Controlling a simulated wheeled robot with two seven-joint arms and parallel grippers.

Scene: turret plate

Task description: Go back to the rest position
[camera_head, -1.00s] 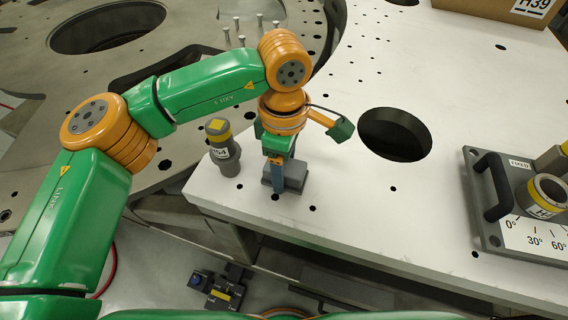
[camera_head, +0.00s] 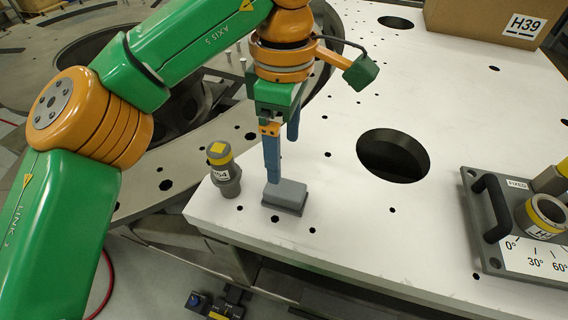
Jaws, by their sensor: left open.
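My left gripper (camera_head: 283,162) is in the upper middle of the head view, pointing down. Its blue fingers are apart, with nothing seen between them. It hangs above the white plate (camera_head: 330,215), just behind and above a grey block (camera_head: 287,193) that sits near the plate's front left corner. One finger overlaps the block in the picture; I cannot tell whether they touch. My right gripper is not in view.
A grey cylinder with a yellow top (camera_head: 222,168) stands left of the block. A large round hole (camera_head: 393,155) opens in the plate. A fixture with a black handle (camera_head: 490,207) and angle scale is at right. A cardboard box (camera_head: 480,18) labelled H39 is at the back.

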